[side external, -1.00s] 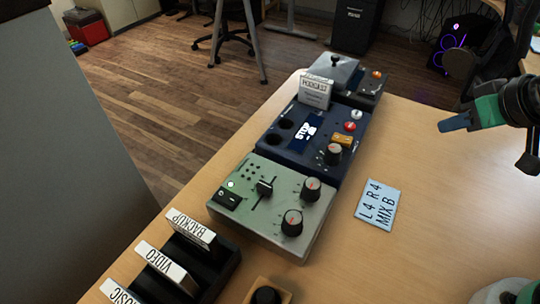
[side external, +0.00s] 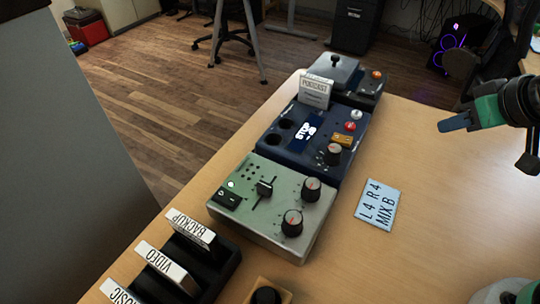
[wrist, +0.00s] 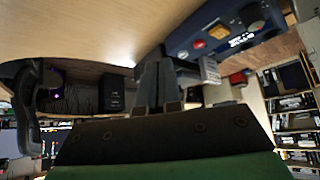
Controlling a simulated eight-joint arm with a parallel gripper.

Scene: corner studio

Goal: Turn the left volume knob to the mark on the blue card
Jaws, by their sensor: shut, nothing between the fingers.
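The blue card (side external: 378,204) lies flat on the table and reads "L4 R4 MIX B". A pale green panel (side external: 250,238) to its left carries two black knobs with red marks, one knob (side external: 312,189) farther back and one knob (side external: 291,223) nearer the camera. I cannot tell which of them is the left volume knob. A slider (side external: 265,188) stands on the same panel. My gripper (side external: 442,126) is shut and empty, above the table right of the panels, apart from the knobs. Its fingers also show in the wrist view (wrist: 157,82).
A dark blue panel (side external: 285,150) with another knob (side external: 333,154), buttons and an upright "PODCAST" card (side external: 315,92) stands behind the green one. A rack (side external: 215,262) of labelled cards and a small wooden box (side external: 250,288) are in front. The table right of the panels is mostly clear.

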